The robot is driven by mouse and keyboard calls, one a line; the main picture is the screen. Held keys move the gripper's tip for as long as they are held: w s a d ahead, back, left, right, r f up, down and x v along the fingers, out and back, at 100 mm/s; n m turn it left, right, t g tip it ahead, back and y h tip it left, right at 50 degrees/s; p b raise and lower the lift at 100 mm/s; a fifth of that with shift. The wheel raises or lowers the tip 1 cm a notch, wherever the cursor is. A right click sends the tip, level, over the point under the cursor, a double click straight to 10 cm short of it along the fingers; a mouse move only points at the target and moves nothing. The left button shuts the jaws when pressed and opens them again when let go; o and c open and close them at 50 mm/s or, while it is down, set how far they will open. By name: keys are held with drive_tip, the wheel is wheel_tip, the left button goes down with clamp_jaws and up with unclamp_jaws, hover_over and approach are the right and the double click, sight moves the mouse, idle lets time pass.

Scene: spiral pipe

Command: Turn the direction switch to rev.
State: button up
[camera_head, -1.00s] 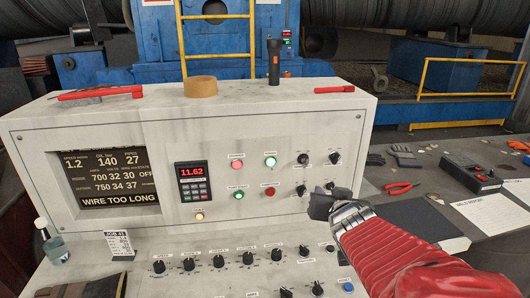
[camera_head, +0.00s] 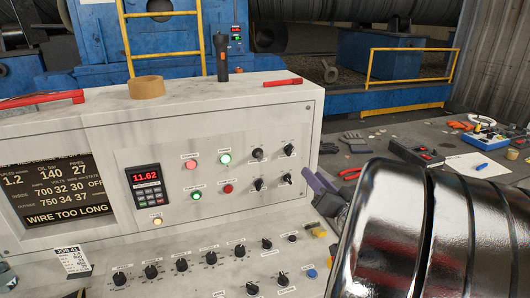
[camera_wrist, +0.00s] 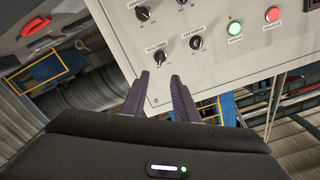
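The upright face of the white control console carries a group of black rotary switches (camera_head: 257,153) at its right end. They also show in the wrist view (camera_wrist: 160,57), where the picture is turned roughly upside down. My gripper (camera_head: 318,186) is at the console's right end, partly hidden by my shiny arm link. In the wrist view its two dark fingers (camera_wrist: 161,82) are apart with nothing between them, pointing toward the panel's corner and its outermost switch, without visible contact.
Lit push buttons (camera_head: 225,160) sit left of the switches. A row of knobs (camera_head: 181,265) lines the sloping lower panel. A flashlight (camera_head: 222,58) and tape roll (camera_head: 146,87) stand on top. A side table (camera_head: 385,185) with tools lies to the right.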

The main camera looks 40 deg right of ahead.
sight(291, 152)
drive_tip(key=x, duration=1.4)
drive_tip(key=shift+s, duration=0.1)
drive_tip(key=shift+c, duration=0.6)
clamp_jaws()
drive_tip(key=shift+f, duration=0.1)
